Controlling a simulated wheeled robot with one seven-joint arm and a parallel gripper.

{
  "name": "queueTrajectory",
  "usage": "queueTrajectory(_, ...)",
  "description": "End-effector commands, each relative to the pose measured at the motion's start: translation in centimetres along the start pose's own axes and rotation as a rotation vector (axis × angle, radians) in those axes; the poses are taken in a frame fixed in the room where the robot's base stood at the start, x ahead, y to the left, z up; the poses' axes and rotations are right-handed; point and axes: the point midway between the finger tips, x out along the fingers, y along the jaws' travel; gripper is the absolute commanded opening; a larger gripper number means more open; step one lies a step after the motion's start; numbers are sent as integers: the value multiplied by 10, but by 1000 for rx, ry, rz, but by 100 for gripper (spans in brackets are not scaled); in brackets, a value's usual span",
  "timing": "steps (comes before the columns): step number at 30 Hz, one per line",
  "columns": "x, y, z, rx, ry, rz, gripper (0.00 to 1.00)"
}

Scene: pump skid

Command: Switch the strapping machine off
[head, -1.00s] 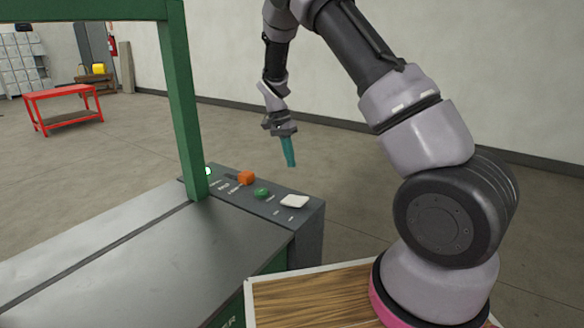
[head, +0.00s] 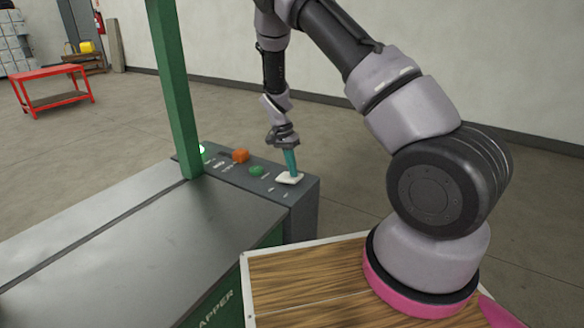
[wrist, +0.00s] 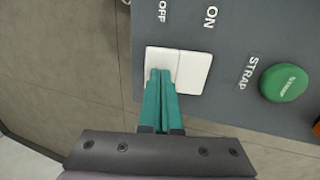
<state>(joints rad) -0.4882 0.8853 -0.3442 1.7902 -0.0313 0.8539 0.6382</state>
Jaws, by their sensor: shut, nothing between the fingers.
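The strapping machine (head: 120,225) has a grey metal top and a dark control panel at its right end. A white rocker switch (head: 289,178) sits on the panel's right part. In the wrist view the switch (wrist: 194,73) lies below the labels OFF and ON, OFF on the left and ON on the right. My gripper (head: 290,172) is shut and empty, with its teal fingertips at the switch. In the wrist view the fingertips (wrist: 160,73) overlap the switch's left half, the OFF side. I cannot tell whether they press it.
A green STRAP button (wrist: 284,82) is right of the switch in the wrist view. An orange knob (head: 240,155) and a lit green lamp (head: 203,152) are farther along the panel. A green frame post (head: 174,90) rises from the machine. A red table (head: 52,88) stands far off.

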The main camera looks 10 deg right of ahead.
Motion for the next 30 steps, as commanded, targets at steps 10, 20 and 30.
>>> queueTrajectory(10,6,2,0,-3,-3,-67,0)
queueTrajectory(20,5,-2,1,-3,-3,-66,0)
queueTrajectory(30,-1,-13,0,-2,-3,-66,0)
